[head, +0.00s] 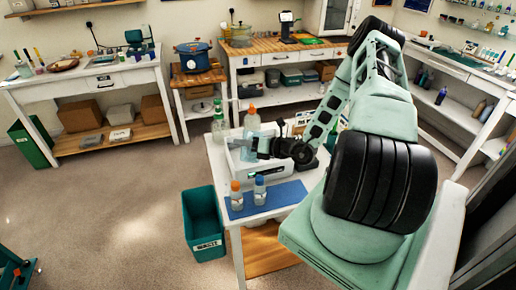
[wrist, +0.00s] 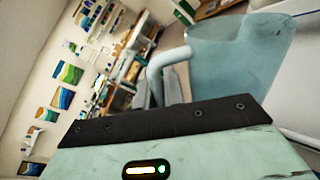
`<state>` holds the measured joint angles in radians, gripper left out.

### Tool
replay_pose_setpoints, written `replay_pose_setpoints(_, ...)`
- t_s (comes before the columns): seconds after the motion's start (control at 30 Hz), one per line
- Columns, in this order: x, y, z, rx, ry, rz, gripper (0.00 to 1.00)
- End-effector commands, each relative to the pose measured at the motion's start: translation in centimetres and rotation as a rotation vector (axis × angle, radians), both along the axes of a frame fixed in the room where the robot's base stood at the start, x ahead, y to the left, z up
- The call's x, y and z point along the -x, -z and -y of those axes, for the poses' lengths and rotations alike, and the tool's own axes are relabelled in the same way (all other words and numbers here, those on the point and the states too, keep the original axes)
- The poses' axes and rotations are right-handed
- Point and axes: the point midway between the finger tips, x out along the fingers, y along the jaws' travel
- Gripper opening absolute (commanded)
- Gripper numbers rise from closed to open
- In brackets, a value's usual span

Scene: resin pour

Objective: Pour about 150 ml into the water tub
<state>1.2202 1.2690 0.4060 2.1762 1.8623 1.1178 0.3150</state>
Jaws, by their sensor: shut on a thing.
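In the wrist view a translucent blue jug (wrist: 238,50) with a pale curved handle (wrist: 167,62) is just beyond the dark jaw edge. My gripper (head: 262,146) is shut on the jug, over the white table in the head view. The liquid level in the jug cannot be made out.
A bottle with an orange top (head: 252,109) and a green-topped bottle (head: 219,118) stand at the table's back left. A teal bin (head: 201,215) is on the floor.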

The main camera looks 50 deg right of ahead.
Motion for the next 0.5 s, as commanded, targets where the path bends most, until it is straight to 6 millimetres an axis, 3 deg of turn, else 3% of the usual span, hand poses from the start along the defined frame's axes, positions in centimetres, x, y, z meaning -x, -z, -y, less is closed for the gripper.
replay_pose_setpoints(0.3,1.1,2.4,-2.1,0.177,-0.002,0.098,0.0)
replay_pose_setpoints(0.5,1.8,2.2,-3.4,0.306,-0.001,0.17,0.0)
